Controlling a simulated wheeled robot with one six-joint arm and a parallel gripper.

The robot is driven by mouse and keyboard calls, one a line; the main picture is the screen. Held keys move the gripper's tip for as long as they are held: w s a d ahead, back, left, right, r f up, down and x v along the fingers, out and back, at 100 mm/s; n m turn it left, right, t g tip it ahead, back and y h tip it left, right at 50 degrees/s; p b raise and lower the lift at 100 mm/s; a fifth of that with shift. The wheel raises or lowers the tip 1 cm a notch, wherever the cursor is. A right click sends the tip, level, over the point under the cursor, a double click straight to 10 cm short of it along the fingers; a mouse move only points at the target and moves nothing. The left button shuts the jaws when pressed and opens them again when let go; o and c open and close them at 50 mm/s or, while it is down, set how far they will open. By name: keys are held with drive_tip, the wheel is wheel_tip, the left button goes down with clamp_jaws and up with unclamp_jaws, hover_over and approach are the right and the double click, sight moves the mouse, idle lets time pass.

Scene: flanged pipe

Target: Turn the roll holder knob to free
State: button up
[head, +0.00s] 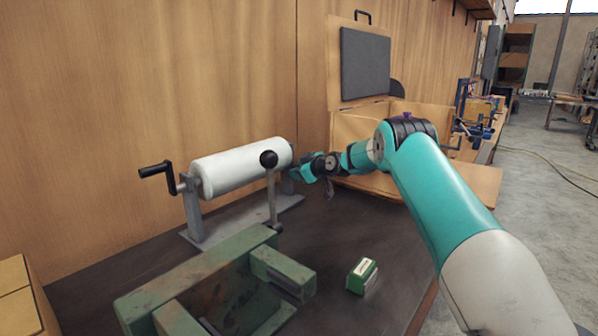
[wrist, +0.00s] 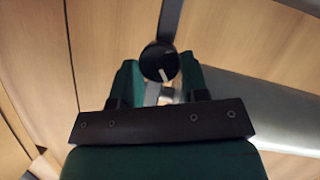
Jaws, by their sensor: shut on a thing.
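The roll holder carries a white roll (head: 240,167) between two grey uprights (head: 193,215), with a black crank at its left end. The knob (wrist: 155,61) is a black disc with a white pointer line, seen in the wrist view at the holder's end upright. In that view my gripper (wrist: 158,76) has its two green fingers on either side of the knob and is shut on it. The pointer slants down and slightly right. In the head view my gripper (head: 296,174) is at the right end of the roll; the knob is hidden there.
A lever with a black ball (head: 268,159) stands in front of the roll's right part. A rusty green frame (head: 200,275) fills the front of the dark bench, with a small green-and-white box (head: 362,275) beside it. A wooden wall is close behind the holder.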

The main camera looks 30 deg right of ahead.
drive_tip(key=shift+f, duration=0.15)
drive_tip(key=o, duration=0.9)
drive_tip(key=shift+o, duration=0.2)
drive_tip(key=b+v, duration=0.3)
drive_tip(key=v, duration=1.4)
drive_tip(key=shift+s, duration=0.15)
